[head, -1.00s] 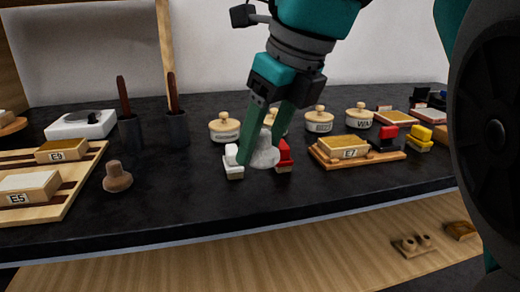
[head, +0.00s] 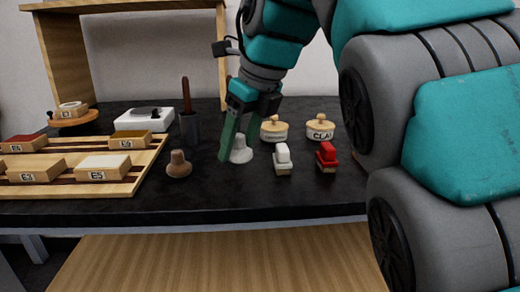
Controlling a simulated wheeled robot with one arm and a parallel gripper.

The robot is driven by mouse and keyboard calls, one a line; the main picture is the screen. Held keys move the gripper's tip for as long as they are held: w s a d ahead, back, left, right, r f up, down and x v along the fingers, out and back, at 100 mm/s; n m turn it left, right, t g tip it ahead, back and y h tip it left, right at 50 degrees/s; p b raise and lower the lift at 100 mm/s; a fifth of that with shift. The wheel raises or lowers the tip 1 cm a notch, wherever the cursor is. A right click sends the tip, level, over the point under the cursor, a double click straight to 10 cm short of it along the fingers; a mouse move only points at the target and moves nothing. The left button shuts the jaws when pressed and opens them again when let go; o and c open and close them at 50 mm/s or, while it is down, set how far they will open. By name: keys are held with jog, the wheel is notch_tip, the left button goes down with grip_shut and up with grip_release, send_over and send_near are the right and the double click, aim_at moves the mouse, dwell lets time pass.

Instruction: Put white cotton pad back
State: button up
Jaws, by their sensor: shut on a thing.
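The white cotton pad (head: 241,151) is a pale, bell-shaped dabber near the middle of the dark worktop. My gripper (head: 236,153) points down and is shut on it, with a green finger along its left side. A brown pad of similar shape (head: 179,164) stands on the worktop to the left, apart from my gripper.
A white block (head: 282,159) and a red block (head: 326,157) stand to the right. Lidded pots (head: 274,130) are behind them. A wooden tray with labelled blocks (head: 145,160) lies left. A dark cup with a brown handle (head: 189,127) stands behind. My arm hides the right side.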

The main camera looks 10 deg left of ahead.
aim_at(226, 169)
jog(key=shift+w+a+f, duration=0.15)
jog(key=shift+w+a, duration=1)
jog(key=shift+w+a+f, duration=0.1)
jog(key=shift+w+f, duration=0.05)
jog(key=shift+f+p, duration=0.3)
jog(key=shift+f, duration=1.35)
jog(key=shift+f, duration=0.1)
jog(key=o, duration=1.2)
